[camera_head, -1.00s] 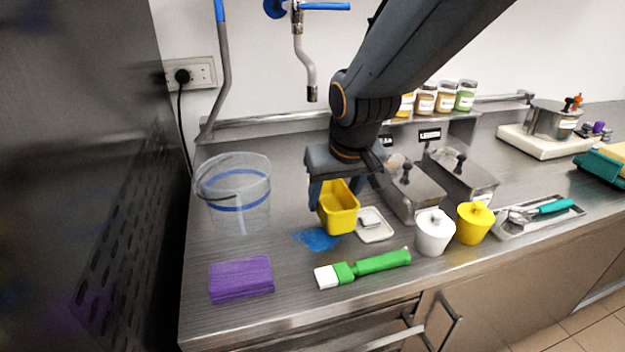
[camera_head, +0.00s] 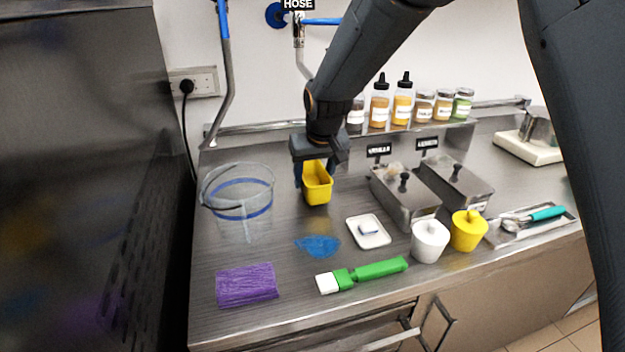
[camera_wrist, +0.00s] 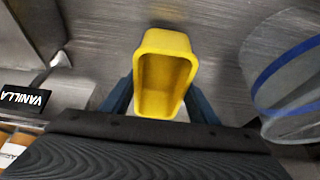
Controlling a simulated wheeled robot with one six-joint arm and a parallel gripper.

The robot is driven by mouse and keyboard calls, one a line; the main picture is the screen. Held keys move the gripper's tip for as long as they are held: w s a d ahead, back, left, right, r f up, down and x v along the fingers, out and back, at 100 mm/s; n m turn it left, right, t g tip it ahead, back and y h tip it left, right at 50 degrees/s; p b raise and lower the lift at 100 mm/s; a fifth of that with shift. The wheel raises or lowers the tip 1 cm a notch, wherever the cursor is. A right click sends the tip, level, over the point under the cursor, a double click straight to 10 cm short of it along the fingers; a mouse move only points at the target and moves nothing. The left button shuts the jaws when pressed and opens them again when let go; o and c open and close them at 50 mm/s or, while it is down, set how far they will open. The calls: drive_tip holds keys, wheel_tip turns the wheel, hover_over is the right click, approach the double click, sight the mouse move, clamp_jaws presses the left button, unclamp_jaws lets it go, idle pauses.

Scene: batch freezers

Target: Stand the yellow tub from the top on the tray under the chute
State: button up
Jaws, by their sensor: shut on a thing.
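The yellow tub (camera_head: 317,186) is a small open rectangular tub, empty as far as I can see. My gripper (camera_head: 315,178) is shut on it and holds it upright or nearly so. It hangs near the back of the counter, right of the clear bucket. I cannot tell exactly how high it is. In the wrist view the tub (camera_wrist: 165,75) sits between my blue fingers, its opening towards the camera. No chute can be made out in these views. A small white tray (camera_head: 369,232) with a small blue-and-white item on it lies on the counter.
The clear bucket (camera_head: 238,205) stands left of the tub. A blue spill (camera_head: 318,246), a purple cloth (camera_head: 247,285) and a green brush (camera_head: 365,273) lie in front. Two lidded steel bins (camera_head: 405,196), a white pot (camera_head: 429,241) and a yellow pot (camera_head: 468,230) stand to the right.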

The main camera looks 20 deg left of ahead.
drive_tip(key=shift+f, duration=0.85)
drive_tip(key=o, duration=1)
drive_tip(key=shift+f, duration=0.15)
drive_tip(key=shift+o, duration=0.2)
